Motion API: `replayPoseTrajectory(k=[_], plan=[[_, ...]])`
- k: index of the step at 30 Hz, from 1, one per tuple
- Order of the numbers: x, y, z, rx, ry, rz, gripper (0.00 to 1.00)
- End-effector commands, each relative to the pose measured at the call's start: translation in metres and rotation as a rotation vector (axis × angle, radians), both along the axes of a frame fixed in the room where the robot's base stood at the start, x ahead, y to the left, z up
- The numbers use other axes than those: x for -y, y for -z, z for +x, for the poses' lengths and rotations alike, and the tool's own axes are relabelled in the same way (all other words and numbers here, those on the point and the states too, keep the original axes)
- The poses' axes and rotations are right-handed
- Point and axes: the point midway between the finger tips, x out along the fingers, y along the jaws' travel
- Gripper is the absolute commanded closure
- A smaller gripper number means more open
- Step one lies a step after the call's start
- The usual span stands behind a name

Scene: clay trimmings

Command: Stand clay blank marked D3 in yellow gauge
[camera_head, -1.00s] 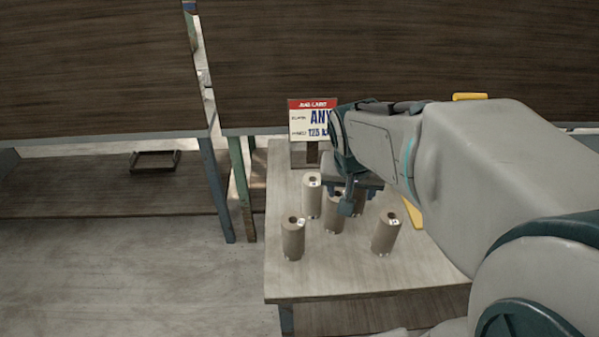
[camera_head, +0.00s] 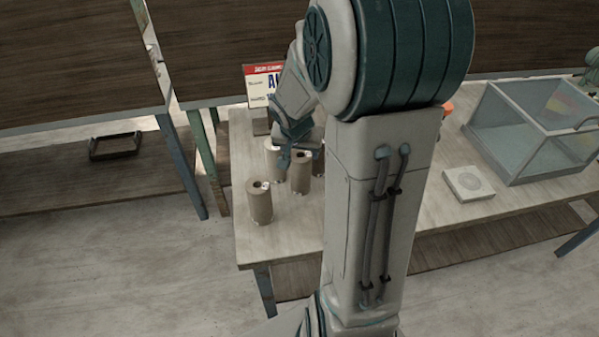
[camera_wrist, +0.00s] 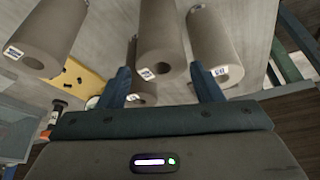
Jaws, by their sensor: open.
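Several grey-brown clay cylinders with a hole in the top and small white labels stand on the table. In the head view, one (camera_head: 260,202) is at the front left and another (camera_head: 301,172) is behind it, with more near my gripper (camera_head: 291,152). The wrist view shows a left blank (camera_wrist: 42,35), a middle blank (camera_wrist: 163,35) and a right blank (camera_wrist: 217,45); the label marks are too small to read surely. My gripper (camera_wrist: 165,85) is open, its fingers close to the blanks, with nothing clearly held. A yellow plate (camera_wrist: 88,78), perhaps the gauge, lies behind; my arm hides it in the head view.
A red-and-white card (camera_head: 258,88) stands at the table's back left. A clear-sided case (camera_head: 530,140) and a pale square block with a round mark (camera_head: 467,183) are at the right. A dark tray (camera_head: 115,147) sits on the left shelf. My arm hides the table's middle.

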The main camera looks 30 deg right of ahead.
Motion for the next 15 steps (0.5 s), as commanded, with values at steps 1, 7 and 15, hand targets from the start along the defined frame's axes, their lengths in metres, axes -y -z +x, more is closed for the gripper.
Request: replayPoseTrajectory(k=[1, 7, 15], plan=[[0.0, 0.003, 0.0, -0.001, 0.0, 0.001, 0.41], [0.003, 0.015, 0.005, -0.004, -0.001, 0.001, 0.41], [0.011, 0.046, 0.016, -0.003, -0.001, 0.0, 0.41]])
